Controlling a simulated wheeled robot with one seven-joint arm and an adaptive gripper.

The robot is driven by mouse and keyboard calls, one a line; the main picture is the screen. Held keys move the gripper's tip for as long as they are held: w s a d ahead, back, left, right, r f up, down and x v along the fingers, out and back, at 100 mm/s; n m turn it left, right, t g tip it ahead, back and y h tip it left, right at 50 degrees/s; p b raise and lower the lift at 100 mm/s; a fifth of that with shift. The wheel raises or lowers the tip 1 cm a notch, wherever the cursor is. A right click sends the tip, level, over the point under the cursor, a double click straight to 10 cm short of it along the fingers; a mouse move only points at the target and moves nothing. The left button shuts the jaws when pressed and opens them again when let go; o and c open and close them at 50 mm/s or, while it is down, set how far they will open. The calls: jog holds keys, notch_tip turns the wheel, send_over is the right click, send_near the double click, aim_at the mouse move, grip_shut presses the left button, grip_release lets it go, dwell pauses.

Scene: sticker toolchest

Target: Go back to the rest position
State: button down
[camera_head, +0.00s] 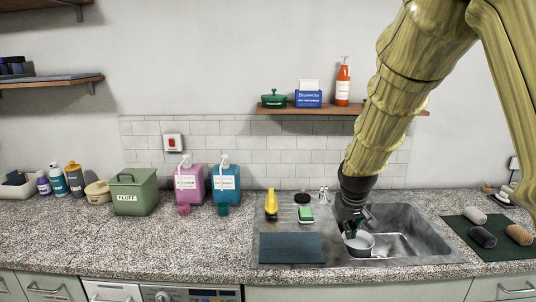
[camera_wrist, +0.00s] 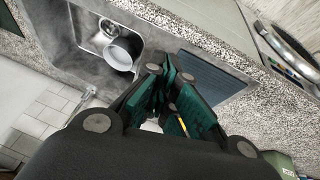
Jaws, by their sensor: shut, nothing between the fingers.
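My gripper (camera_head: 352,222) is over the left part of the metal sink (camera_head: 425,245) in the head view, at the end of my wood-patterned arm. In the wrist view my gripper (camera_wrist: 168,82) shows its dark green finger pads closed together with nothing held. A white and grey cup-like vessel (camera_head: 359,243) sits in the sink just below my gripper. It also shows in the wrist view (camera_wrist: 119,54), apart from the fingertips.
A dark mat (camera_head: 292,247) lies left of the basin, with a green sponge (camera_head: 306,214) and a yellow bottle (camera_head: 271,204) behind it. Pink (camera_head: 190,184) and blue (camera_head: 226,184) dispensers stand further left. A wall shelf (camera_head: 385,111) runs behind my arm.

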jog(key=s+f+g, duration=0.1)
jog(key=s+f, duration=0.4)
jog(key=f, duration=0.5)
jog(key=s+f+y, duration=0.1)
jog(key=s+f, duration=0.4)
jog(key=f, duration=0.5)
jog(key=s+f+g, duration=0.1)
jog(key=s+f, duration=0.4)
jog(key=f, duration=0.5)
jog(key=s+f, duration=0.5)
jog(key=s, duration=0.4)
jog(key=s+f+m+g, duration=0.1)
jog(key=s+f, duration=0.4)
jog(key=s, duration=0.5)
jog(key=s+f+g, duration=0.1)
jog(key=s+f, duration=0.4)
jog(key=s, duration=0.5)
jog(key=shift+s+m, duration=0.25)
jog(key=shift+m, duration=0.05)
